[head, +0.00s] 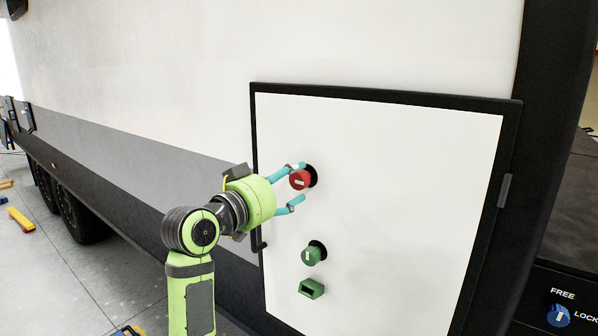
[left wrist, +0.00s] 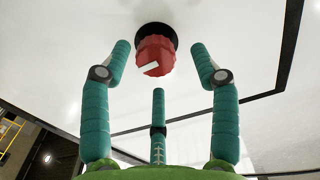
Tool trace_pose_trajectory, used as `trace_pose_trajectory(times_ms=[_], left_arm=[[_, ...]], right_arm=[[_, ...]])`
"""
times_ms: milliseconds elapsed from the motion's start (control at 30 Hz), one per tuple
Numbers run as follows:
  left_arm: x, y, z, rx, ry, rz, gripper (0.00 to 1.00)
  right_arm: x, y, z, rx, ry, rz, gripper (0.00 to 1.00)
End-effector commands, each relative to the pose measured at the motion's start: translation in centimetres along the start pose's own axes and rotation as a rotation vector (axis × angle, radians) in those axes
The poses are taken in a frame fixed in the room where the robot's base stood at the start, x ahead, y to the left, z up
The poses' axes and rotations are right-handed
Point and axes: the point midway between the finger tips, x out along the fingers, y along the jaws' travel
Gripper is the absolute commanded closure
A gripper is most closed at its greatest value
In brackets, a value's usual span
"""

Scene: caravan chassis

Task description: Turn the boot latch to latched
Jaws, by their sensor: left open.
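A red ribbed knob (head: 300,180) with a white mark sits on a black round base on the white boot door (head: 400,190). It also shows in the left wrist view (left wrist: 154,56), its white mark slightly tilted. A green knob (head: 311,256) with a white mark sits lower on the same door. No label shows which knob is the boot latch. My left gripper (head: 298,184) is open, its teal fingers pointing at the red knob. In the left wrist view the fingers are spread around the knob's outline with gaps at the sides. My right gripper is not in view.
A green box-like fitting (head: 311,288) is below the green knob. A black frame (head: 385,97) edges the door, with a small dark handle at its left. A blue knob (head: 558,316) marked FREE and LOCK is at the lower right. Yellow items lie on the floor at left.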

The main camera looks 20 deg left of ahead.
Motion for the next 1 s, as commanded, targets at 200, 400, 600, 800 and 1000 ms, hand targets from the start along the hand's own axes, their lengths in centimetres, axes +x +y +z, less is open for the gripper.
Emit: trace_pose_trajectory(times_ms=[200, 400, 600, 800, 1000], left_arm=[[2.5, 0.1, -0.2, -0.001, -0.001, 0.000, 0.38], [2.9, 0.1, 0.1, 0.001, 0.000, 0.000, 0.38], [2.9, 0.1, 0.1, 0.001, 0.000, 0.000, 0.66], [2.9, 0.0, -0.1, 0.001, 0.003, -0.001, 0.94], [2.9, 0.0, -0.3, -0.012, 0.006, -0.002, 0.94]], right_arm=[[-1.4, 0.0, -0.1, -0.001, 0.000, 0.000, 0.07], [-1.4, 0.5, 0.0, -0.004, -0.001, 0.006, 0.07], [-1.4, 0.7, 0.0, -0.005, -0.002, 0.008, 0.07], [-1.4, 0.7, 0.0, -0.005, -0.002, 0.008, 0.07], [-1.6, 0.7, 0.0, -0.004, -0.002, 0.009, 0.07]])
